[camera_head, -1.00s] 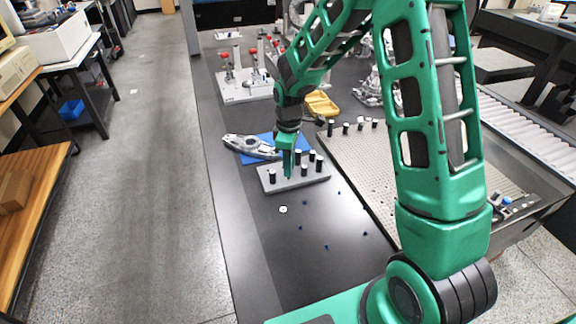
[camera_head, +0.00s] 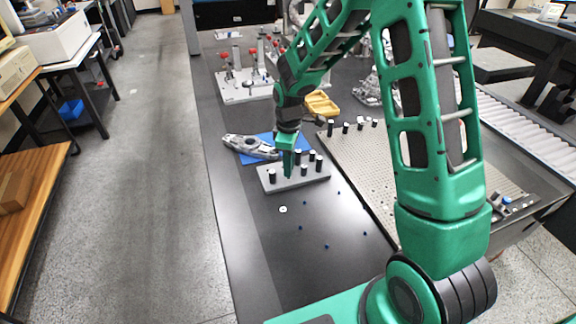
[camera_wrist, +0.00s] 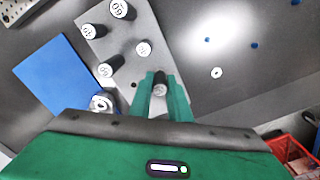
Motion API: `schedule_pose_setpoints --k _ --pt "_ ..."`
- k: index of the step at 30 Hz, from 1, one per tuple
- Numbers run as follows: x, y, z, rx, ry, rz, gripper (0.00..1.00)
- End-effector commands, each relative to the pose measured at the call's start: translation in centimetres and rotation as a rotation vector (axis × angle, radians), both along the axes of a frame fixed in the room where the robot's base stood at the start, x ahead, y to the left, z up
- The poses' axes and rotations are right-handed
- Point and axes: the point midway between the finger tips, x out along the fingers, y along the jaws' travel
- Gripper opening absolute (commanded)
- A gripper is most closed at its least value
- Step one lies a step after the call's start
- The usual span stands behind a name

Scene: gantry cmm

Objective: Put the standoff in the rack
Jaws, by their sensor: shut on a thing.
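My gripper (camera_head: 288,172) is over the grey rack (camera_head: 322,180) on the dark table, fingers pointing down. In the wrist view my gripper (camera_wrist: 162,88) is shut on a dark standoff with a pale end (camera_wrist: 160,89), held between the green fingers. The rack (camera_wrist: 118,50) also shows there, with several black standoffs with pale numbered tops standing in it and a dark hole (camera_wrist: 134,85) beside the fingers. The held standoff's lower end is at or near the rack; I cannot tell whether it is seated in a hole.
A blue mat (camera_head: 262,152) with a grey metal part (camera_head: 250,146) lies behind the rack. A perforated plate (camera_head: 365,160) is to the right. A white washer (camera_head: 283,210) and small blue pieces (camera_head: 300,228) lie in front.

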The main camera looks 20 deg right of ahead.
Motion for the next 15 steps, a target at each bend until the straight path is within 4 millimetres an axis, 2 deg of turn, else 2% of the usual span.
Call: schedule_pose_setpoints --k 15 --pt "0.0 0.0 -0.88 0.0 0.0 0.0 0.0"
